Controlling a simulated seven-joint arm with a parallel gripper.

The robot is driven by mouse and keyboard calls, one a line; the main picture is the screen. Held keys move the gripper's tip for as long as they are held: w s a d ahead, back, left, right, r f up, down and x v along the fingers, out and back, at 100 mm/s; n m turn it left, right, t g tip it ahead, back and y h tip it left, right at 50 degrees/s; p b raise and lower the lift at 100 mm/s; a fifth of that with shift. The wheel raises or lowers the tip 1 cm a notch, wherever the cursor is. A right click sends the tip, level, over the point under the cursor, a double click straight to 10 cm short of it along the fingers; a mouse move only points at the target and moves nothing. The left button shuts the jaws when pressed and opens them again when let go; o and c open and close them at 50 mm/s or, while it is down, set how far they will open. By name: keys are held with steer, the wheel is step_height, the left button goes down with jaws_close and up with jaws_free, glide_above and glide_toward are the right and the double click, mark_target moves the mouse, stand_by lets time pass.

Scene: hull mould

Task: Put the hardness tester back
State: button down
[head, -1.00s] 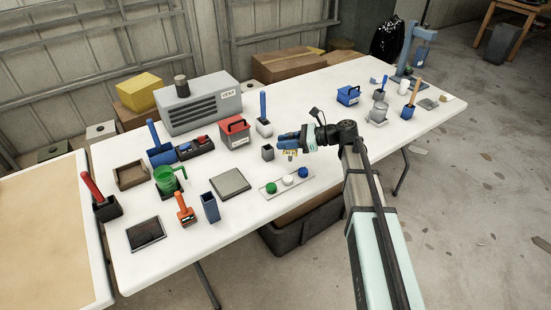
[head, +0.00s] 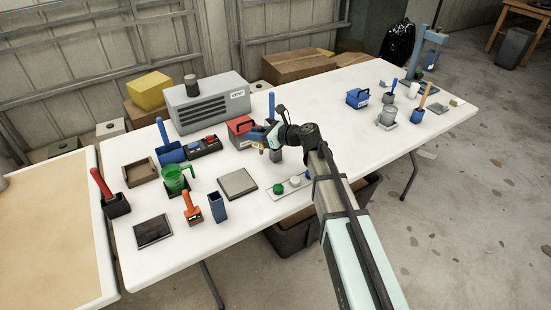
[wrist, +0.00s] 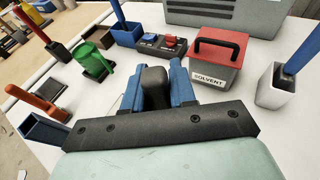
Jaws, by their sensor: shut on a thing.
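My gripper (head: 262,136) is shut on a dark grey, rounded thing, apparently the hardness tester (wrist: 154,86). In the wrist view it sits upright between the two blue fingers, and its lower part is hidden. In the head view it is too small and covered to make out well; a yellow label shows at the fingers. My gripper is above the table, in front of the red solvent box (head: 240,131).
Close by stand a white holder with a blue handle (wrist: 283,86), a control box with red and blue knobs (wrist: 161,46) and a green jug (wrist: 93,60). A dark blue empty holder (head: 217,207) and a grey plate (head: 237,184) lie nearer the front. White table shows between them.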

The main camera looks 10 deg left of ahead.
steer(key=w+d+r+m+t+h, duration=0.3)
steer(key=w+d+m+t+h, duration=0.1)
steer(key=w+m+t, duration=0.3)
steer(key=shift+n, duration=0.3)
steer(key=shift+w+a+f, duration=0.1)
steer(key=shift+w+f, duration=0.15)
steer(key=shift+f, duration=1.45)
steer(key=shift+w+d+f, duration=0.1)
steer(key=shift+w+f, duration=0.1)
steer(key=shift+f, duration=1.5)
steer(key=shift+w+a+f, duration=0.1)
steer(key=shift+w+f, duration=0.15)
steer(key=shift+f, duration=1.45)
steer(key=shift+f, duration=0.15)
steer(key=c, duration=0.9)
jaws_free()
steer(key=v, duration=1.2)
